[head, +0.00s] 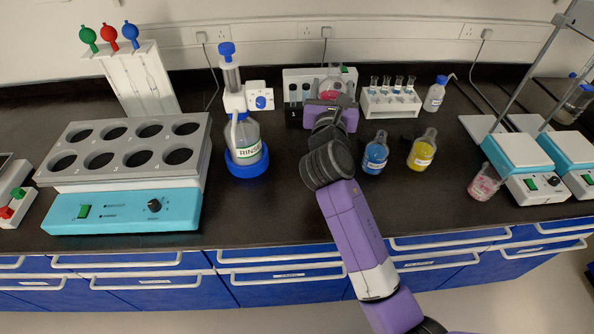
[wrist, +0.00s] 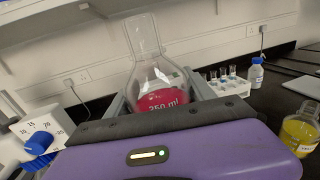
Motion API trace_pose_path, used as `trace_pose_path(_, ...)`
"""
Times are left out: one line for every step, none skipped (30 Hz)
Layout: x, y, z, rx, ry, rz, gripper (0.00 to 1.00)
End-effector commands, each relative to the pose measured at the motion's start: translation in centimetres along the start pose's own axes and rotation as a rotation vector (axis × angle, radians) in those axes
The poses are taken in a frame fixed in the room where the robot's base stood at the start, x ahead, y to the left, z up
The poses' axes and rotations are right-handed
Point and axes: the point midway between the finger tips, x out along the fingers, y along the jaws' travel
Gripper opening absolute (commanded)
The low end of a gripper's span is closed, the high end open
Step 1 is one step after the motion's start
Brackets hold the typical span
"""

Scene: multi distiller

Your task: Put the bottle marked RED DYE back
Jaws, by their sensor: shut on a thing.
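A clear bottle with a narrow neck and red liquid (wrist: 163,92) is between my gripper's fingers in the wrist view, upright. Its visible marking reads "250 ml"; I cannot read RED DYE on it. In the head view its red liquid (head: 329,95) shows just beyond my gripper (head: 332,100), which is shut on it. My wrist hides its lower part, so I cannot tell whether it touches the bench. A blue bottle (head: 375,155) and a yellow bottle (head: 422,152) stand on the bench right of my arm.
A test-tube rack (head: 390,104) and small wash bottle (head: 435,95) stand behind. A RINSE bottle (head: 244,140) with a blue base is left of my gripper. A pink-stained glass vessel (head: 484,183) sits at the right by the hotplates (head: 520,160). Bare bench lies in front.

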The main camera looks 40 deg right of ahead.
Motion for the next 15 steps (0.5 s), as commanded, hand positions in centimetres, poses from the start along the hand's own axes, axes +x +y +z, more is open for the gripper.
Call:
trace_pose_path(0.1,-0.1,-0.2,0.000,-0.001,-0.002,0.00)
trace_pose_path(0.1,-0.1,-0.5,-0.001,0.000,-0.002,0.00)
trace_pose_path(0.1,-0.1,-1.1,-0.001,0.001,-0.001,0.00)
trace_pose_path(0.1,-0.1,-1.6,-0.002,0.002,-0.001,0.00)
trace_pose_path(0.1,-0.1,-2.3,-0.003,0.003,-0.001,0.00)
trace_pose_path(0.0,-0.1,-3.3,-0.004,0.004,0.000,0.00)
trace_pose_path(0.0,-0.1,-4.0,-0.004,0.003,0.000,0.00)
trace_pose_path(0.1,-0.1,-4.8,-0.003,0.004,0.000,0.00)
trace_pose_path(0.0,-0.1,-5.7,-0.003,0.003,-0.001,0.00)
trace_pose_path(0.0,0.0,-6.5,-0.004,0.003,0.001,0.00)
trace_pose_path(0.0,0.0,-7.2,-0.004,0.003,0.000,0.00)
trace_pose_path(0.0,0.0,-8.2,-0.003,0.003,0.000,0.00)
trace_pose_path(0.0,0.0,-8.9,-0.003,0.004,0.000,0.00)
trace_pose_path(0.0,0.0,-9.6,-0.004,0.002,0.001,0.00)
trace_pose_path(0.0,0.0,-10.6,-0.004,0.002,0.001,0.00)
